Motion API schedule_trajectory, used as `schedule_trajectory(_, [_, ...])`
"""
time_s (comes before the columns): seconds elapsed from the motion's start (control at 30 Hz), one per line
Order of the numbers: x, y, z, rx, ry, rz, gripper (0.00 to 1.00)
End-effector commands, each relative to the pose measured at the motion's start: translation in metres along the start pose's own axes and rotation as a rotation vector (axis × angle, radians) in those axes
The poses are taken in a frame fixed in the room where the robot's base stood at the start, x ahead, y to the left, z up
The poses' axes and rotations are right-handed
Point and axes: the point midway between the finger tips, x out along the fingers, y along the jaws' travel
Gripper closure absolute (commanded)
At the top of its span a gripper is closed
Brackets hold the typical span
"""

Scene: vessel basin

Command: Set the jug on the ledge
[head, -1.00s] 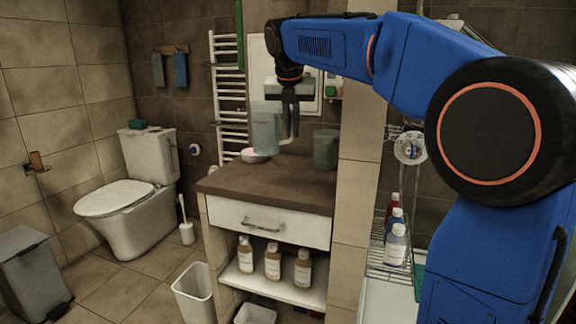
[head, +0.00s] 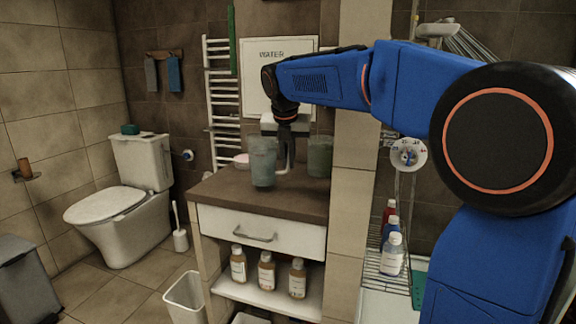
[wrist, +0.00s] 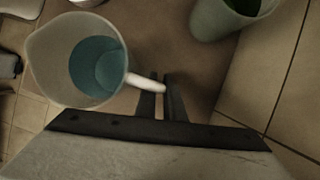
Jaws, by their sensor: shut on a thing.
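The jug (head: 262,163) is a pale, see-through vessel with a white handle. The wrist view looks down into the jug (wrist: 42,55) and shows blue liquid in it. My gripper (head: 287,150) is shut on the jug's handle, and the wrist view shows the fingers (wrist: 160,82) at the handle's end. The jug is roughly upright, low over the brown top (head: 225,190) of the drawer cabinet. I cannot tell whether its base touches this top. No other ledge is clearly identifiable.
A green cup (head: 320,157) stands on the cabinet top right of the jug. A small pinkish bowl (head: 241,160) sits behind it to the left. A tiled wall edge (head: 355,180) bounds the right side. The front of the top is clear.

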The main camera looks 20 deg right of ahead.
Motion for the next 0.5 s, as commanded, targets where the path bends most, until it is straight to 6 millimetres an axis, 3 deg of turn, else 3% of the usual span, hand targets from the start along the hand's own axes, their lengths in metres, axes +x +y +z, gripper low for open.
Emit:
schedule_trajectory(0.13, [0.014,0.000,-0.006,0.000,-0.001,0.001,1.00])
schedule_trajectory(0.5, [0.017,0.000,-0.007,0.000,-0.002,0.001,1.00])
